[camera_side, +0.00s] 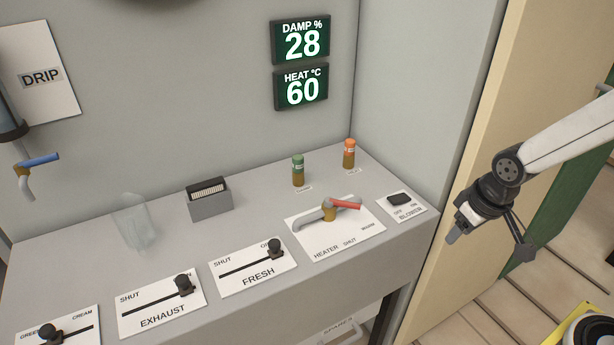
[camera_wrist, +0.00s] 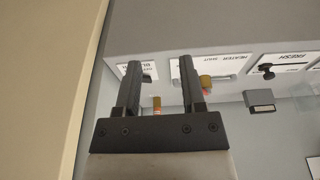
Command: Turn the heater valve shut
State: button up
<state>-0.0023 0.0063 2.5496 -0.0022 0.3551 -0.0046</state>
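The heater valve (camera_side: 330,211) sits on a white plate marked HEATER SHUT on the grey counter. It has a grey pipe body, a brass middle and a red lever (camera_side: 347,204) pointing right in the side view, toward the small word at the plate's right edge. My gripper (camera_side: 453,238) hangs in the air to the right of the counter, apart from the valve. In the wrist view my gripper (camera_wrist: 161,74) shows two dark fingers spread apart with nothing held. The valve (camera_wrist: 215,80) shows there beyond the right finger, which partly hides it.
The blower switch (camera_side: 400,199) lies right of the valve. Green-capped (camera_side: 298,170) and orange-capped (camera_side: 349,154) bottles stand behind it. The FRESH slider (camera_side: 274,246) and EXHAUST slider (camera_side: 184,285) are left. Displays read damp 28 (camera_side: 301,40) and heat 60 (camera_side: 301,88). A cream panel (camera_side: 490,120) stands behind my arm.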

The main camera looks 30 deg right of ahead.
jog(key=w+a+n, duration=0.3)
jog(key=w+n, duration=0.1)
jog(key=w, duration=0.7)
jog(key=n+g+h, duration=0.1)
jog(key=n+h, duration=0.1)
jog(key=n, duration=0.3)
send_near(350, 203)
jog(key=shift+d+f, duration=0.2)
jog(key=shift+f, duration=0.3)
jog(key=shift+x, duration=3.85)
jog(key=shift+a, duration=0.1)
jog(key=shift+c, duration=0.2)
grip_shut()
